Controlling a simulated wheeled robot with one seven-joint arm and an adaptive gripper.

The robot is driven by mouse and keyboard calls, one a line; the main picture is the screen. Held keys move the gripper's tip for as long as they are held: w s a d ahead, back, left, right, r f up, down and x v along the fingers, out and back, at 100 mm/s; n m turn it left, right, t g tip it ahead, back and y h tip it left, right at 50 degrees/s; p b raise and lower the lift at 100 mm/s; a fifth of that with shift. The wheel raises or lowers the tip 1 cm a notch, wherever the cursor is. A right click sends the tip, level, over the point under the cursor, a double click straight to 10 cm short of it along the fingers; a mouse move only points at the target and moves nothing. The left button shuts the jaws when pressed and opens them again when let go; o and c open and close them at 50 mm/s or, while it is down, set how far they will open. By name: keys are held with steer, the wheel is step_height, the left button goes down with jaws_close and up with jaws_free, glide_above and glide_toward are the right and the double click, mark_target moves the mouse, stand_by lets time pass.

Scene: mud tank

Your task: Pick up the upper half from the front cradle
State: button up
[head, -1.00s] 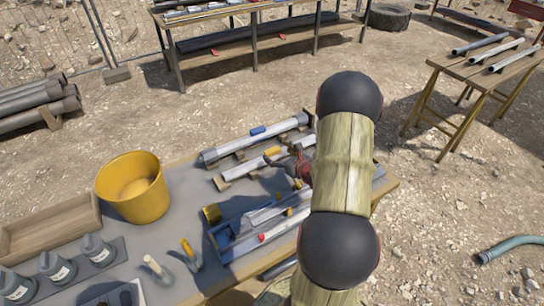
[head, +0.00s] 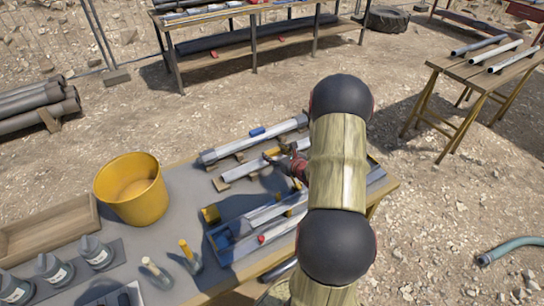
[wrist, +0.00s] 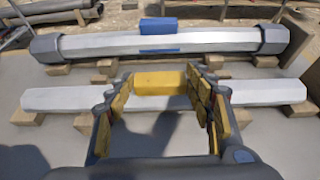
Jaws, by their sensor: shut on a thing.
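The upper half, a long pale grey piece (wrist: 262,92) with a yellow block (wrist: 160,82) at its middle, lies level across wooden cradle blocks in the wrist view. In the head view this upper half (head: 243,170) lies on the table, partly hidden by my gripper. My gripper (wrist: 160,86) has a yellow-padded finger on each side of the yellow block and is shut on it. In the head view my gripper (head: 283,158) is at the block, partly behind my arm. The front cradle's wooden blocks (wrist: 28,118) show beneath the piece. I cannot tell of any gap between them.
Behind it lies a grey tube (wrist: 100,45) with dark end collars and a blue block (wrist: 160,32). A blue tray (head: 222,237) with parts stands in front. A yellow bucket (head: 132,190) stands at left. Bare table lies between bucket and cradles.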

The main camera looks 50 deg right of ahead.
steer(key=shift+f, duration=0.15)
steer(key=c, duration=0.8)
